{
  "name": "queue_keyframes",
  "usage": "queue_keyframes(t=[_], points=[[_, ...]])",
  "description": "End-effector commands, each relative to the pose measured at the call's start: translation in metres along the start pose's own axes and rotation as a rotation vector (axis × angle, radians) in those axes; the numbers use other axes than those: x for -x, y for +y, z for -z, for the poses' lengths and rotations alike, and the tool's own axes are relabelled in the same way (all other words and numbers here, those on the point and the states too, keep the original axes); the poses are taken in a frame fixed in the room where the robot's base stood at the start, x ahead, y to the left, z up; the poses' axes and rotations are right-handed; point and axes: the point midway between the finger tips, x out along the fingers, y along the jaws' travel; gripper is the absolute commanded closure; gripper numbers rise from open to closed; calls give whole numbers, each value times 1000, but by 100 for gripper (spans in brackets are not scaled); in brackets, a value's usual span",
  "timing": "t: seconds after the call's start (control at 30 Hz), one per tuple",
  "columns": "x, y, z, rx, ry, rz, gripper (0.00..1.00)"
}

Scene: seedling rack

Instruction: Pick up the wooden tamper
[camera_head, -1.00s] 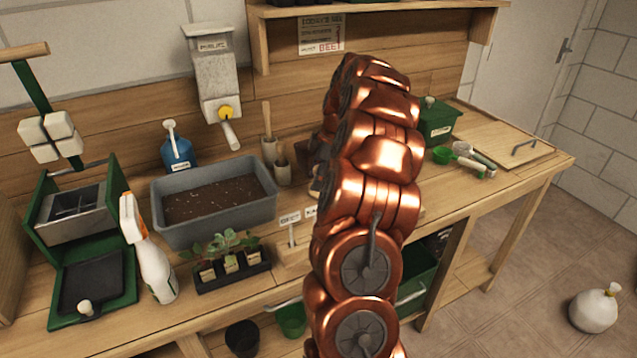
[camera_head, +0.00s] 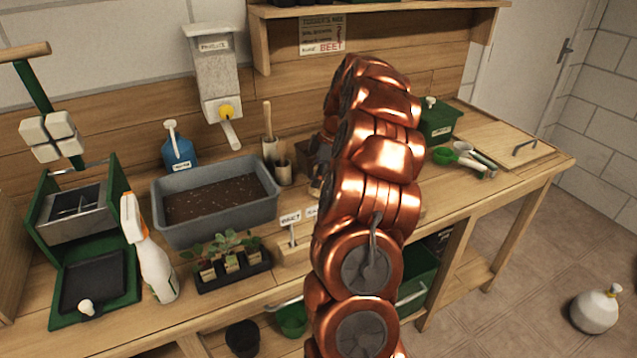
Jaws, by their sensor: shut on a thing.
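My gripper (camera_head: 319,168) is mostly hidden behind my copper-coloured arm, with a dark part showing just left of the arm above the bench. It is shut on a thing. A small pale wooden piece, seemingly the wooden tamper (camera_head: 315,188), shows at the lower end of the gripper; the rest of it is hidden. I cannot tell whether it touches the bench.
A grey soil tub (camera_head: 218,226), a seedling tray (camera_head: 238,281) and a spray bottle (camera_head: 152,262) stand left of the arm. A green box (camera_head: 437,122) and hand tools (camera_head: 468,160) lie right.

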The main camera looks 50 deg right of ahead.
Motion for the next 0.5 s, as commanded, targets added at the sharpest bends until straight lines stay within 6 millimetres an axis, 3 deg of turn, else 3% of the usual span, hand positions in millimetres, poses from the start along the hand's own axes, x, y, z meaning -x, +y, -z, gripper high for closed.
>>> queue_keyframes(t=[0.5], points=[[25,0,8,1,1,-1,100]])
